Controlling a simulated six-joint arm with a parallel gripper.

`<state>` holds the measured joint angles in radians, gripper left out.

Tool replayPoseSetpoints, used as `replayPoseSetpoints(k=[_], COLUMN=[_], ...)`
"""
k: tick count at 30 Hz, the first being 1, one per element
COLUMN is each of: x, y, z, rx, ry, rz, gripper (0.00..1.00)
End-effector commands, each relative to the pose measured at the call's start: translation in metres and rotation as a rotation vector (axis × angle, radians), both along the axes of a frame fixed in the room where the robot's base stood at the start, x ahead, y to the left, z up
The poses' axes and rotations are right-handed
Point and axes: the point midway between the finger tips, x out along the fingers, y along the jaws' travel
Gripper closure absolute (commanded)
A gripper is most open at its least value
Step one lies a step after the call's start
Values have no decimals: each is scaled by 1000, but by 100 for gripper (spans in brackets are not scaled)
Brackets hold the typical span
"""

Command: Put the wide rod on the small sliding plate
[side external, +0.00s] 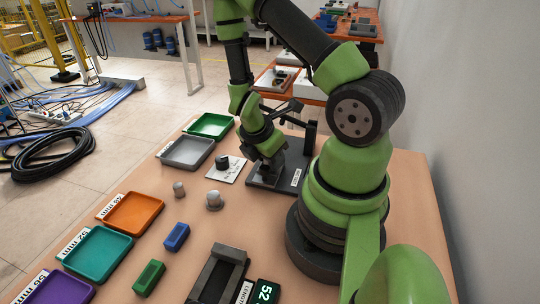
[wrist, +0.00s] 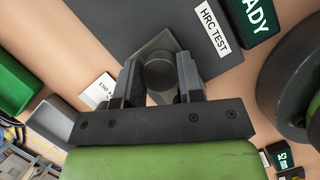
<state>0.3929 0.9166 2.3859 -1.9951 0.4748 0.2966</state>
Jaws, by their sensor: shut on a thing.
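My gripper (wrist: 160,76) is shut on a dark round rod (wrist: 158,70), seen nearly end-on between the two fingers in the wrist view. Just beneath or behind the rod is a small grey plate (wrist: 162,40), its corner pointing up in the picture, on the dark tester base labelled HRC TEST. I cannot tell whether the rod touches the plate. In the side view my gripper (side external: 271,167) is low over the dark tester base (side external: 292,184), and the held rod is mostly hidden there.
A grey tray (side external: 187,152) and green tray (side external: 210,125) are behind; orange, teal and purple trays line the left. A blue block (side external: 176,237) lies in front.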

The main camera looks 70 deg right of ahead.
Motion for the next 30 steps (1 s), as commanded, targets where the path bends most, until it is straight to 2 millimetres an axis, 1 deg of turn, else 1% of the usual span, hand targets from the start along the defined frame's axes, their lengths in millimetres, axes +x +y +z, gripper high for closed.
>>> replayPoseSetpoints(k=[5, 9, 10, 11, 12, 13, 23, 26, 30], x=[0, 0, 0, 0, 0, 0, 0, 2, 5], y=[0, 0, 0, 0, 0, 0, 0, 1, 6], z=[0, -3, -3, -3, -3, -3, 0, 6, 20], rx=[-1, -1, -1, -1, -1, -1, -1, -3, -6], ry=[-1, 1, 0, 0, 0, 0, -2, -2, -2], rz=[-1, 1, 0, 0, 0, 0, 0, 0, 2], gripper=[99, 99, 58, 51, 42, 39, 39, 39, 39])
